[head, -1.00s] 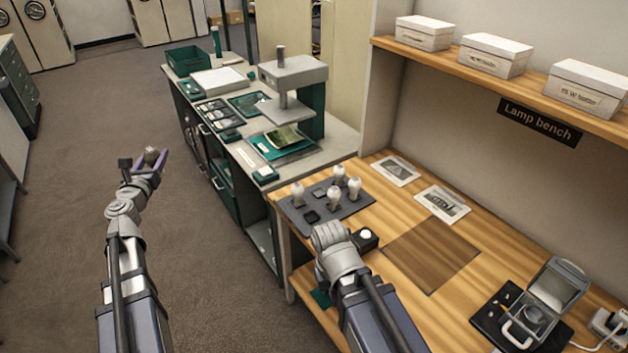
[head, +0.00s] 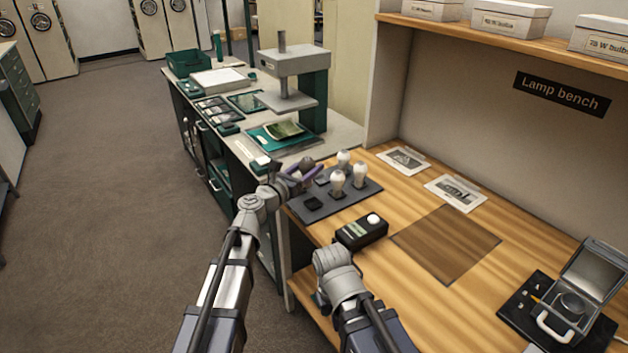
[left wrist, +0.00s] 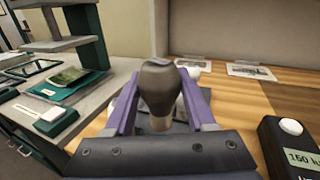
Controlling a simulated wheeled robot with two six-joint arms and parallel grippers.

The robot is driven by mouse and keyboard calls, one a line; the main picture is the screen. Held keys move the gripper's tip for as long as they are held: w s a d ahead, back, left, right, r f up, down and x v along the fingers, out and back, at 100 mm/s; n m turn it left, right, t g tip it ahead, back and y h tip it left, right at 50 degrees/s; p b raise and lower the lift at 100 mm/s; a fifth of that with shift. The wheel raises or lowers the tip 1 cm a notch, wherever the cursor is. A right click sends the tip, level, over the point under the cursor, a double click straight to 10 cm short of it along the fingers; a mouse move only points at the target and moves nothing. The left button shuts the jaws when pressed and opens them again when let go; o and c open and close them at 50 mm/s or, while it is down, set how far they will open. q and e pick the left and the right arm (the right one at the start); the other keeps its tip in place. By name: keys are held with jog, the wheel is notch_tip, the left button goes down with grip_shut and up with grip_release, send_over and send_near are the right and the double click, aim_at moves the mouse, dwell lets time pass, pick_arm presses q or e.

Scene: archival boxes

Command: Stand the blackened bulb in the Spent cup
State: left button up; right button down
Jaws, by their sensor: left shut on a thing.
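My left gripper (head: 298,174) is shut on a dark, blackened bulb (head: 307,163), at the left end of the dark bulb tray (head: 345,205). In the left wrist view the blackened bulb (left wrist: 160,88) stands upright between the purple fingers, wide grey glass up and pale base down. White bulbs (head: 337,182) stand in the tray to the right of the gripper. Square dark holders (head: 312,204) show in the tray. I cannot read which is the Spent cup. My right gripper (head: 333,262) is low at the bench front; its fingers are hidden.
A black meter (head: 362,232) with a white dome stands in front of the tray. Two printed cards (head: 455,193) lie behind. A brown mat (head: 445,244) is bare. An open case (head: 590,285) is at right. A press (head: 297,75) stands on the neighbouring grey bench.

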pick_arm(q)
jog(key=shift+s+d+f, duration=0.1)
jog(key=shift+d+f, duration=0.05)
jog(key=shift+d, duration=0.3)
jog(key=shift+s+d+f, duration=0.1)
jog(key=shift+d+f, duration=0.05)
jog(key=shift+d, duration=0.25)
jog(key=shift+f, duration=0.1)
notch_tip(320, 180, down, 6)
jog(key=b, duration=0.6)
jog(key=shift+r, duration=0.2)
jog(key=shift+a+f+b, duration=0.1)
jog(key=shift+f+b, duration=0.5)
dwell(0.5)
jog(key=o, duration=1.1)
jog(key=shift+c, duration=0.2)
jog(key=v, duration=1.1)
